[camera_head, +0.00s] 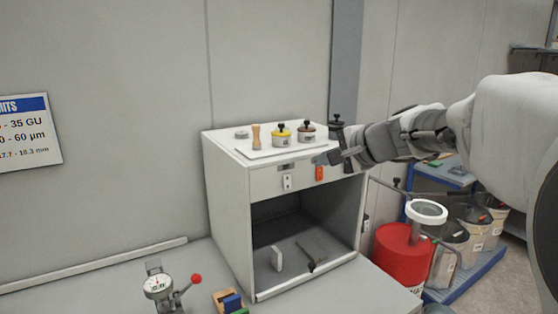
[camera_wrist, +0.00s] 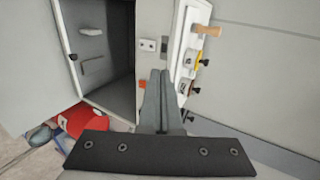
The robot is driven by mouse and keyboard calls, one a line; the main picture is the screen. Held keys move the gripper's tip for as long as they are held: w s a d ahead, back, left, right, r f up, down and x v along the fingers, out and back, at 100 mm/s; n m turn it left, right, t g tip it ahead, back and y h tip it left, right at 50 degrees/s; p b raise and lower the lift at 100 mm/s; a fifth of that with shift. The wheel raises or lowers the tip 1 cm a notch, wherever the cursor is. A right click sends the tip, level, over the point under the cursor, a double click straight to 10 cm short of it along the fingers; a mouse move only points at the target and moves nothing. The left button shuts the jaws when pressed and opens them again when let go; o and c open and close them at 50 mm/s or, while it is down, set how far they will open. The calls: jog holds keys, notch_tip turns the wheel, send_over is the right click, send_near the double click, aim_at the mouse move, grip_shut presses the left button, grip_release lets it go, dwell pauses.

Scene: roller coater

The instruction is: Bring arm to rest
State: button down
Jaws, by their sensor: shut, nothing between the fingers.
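My arm reaches in from the right of the head view. My gripper (camera_head: 322,159) is at the top front edge of a white open-fronted cabinet (camera_head: 228,185), near an orange switch (camera_head: 319,173). I cannot tell whether it touches the cabinet. In the wrist view my gripper's fingers (camera_wrist: 161,72) are together with nothing between them. They point towards the cabinet's front panel, between the orange switch (camera_wrist: 142,85) and the cabinet's top.
A wooden-handled tool (camera_head: 256,136), a yellow-lidded pot (camera_head: 281,134) and a brown-lidded pot (camera_head: 307,132) stand on the cabinet. A dial gauge (camera_head: 158,286) stands on the bench at front left. A red drum (camera_head: 402,258) stands at right, below my arm.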

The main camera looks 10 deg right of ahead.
jog(key=s+a+f+n+g, duration=0.2)
jog(key=s+a+f+n, duration=0.15)
jog(key=s, duration=0.45)
jog(key=s+a+f+n+g, duration=0.2)
jog(key=s+a+f+n, duration=0.15)
jog(key=s, duration=0.45)
jog(key=s+d+f+n+g+h, duration=0.1)
jog(key=s+d+f+n+h, duration=0.2)
jog(key=s, duration=1)
notch_tip(320, 180, down, 4)
jog(key=n+h, duration=0.1)
jog(key=n, duration=0.2)
jog(key=shift+s+f+g+h, duration=0.15)
jog(key=shift+s+g+h, duration=0.2)
jog(key=shift+g+h, duration=0.05)
jog(key=shift+d, duration=0.1)
